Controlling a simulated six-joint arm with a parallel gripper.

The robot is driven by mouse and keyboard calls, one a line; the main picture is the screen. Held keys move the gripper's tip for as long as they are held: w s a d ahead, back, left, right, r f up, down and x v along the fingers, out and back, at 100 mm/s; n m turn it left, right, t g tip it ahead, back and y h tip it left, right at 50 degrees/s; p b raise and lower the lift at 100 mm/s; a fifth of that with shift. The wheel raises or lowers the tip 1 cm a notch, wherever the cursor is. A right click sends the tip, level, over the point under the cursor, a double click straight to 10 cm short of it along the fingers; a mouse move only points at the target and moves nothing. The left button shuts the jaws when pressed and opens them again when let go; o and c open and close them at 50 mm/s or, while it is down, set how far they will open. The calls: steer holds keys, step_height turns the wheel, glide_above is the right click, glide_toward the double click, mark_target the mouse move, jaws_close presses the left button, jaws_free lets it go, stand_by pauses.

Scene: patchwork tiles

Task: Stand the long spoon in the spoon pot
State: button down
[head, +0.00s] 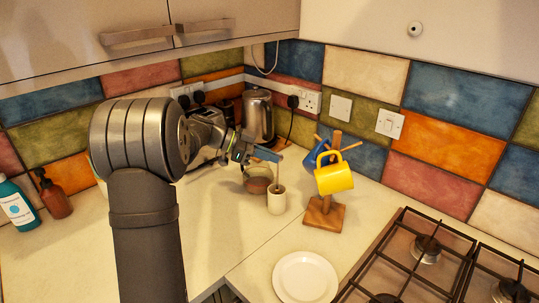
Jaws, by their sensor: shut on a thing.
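The spoon pot (276,203) is a small cream cylinder standing upright on the worktop. My gripper (276,156) is above it and shut on the upper end of the long spoon. The spoon (279,173) is thin, brown and close to upright. Its lower end reaches the pot's mouth, where a dark spot shows. I cannot tell how deep it goes or whether it touches the bottom. My own arm covers the left part of the worktop.
To the right is a wooden mug tree (324,212) with yellow (335,178) and blue (319,152) mugs. A white plate (305,278) lies in front, beside the hob (420,262). A kettle (258,115) stands behind.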

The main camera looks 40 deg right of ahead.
steer(key=c, duration=1.5)
jaws_free()
steer(key=shift+w+a, duration=0.1)
steer(key=v, duration=1.7)
steer(key=shift+w, duration=0.1)
steer(key=x, duration=1.7)
steer(key=shift+s+r, duration=0.2)
steer(key=shift+r, duration=0.05)
steer(key=shift+f, duration=0.1)
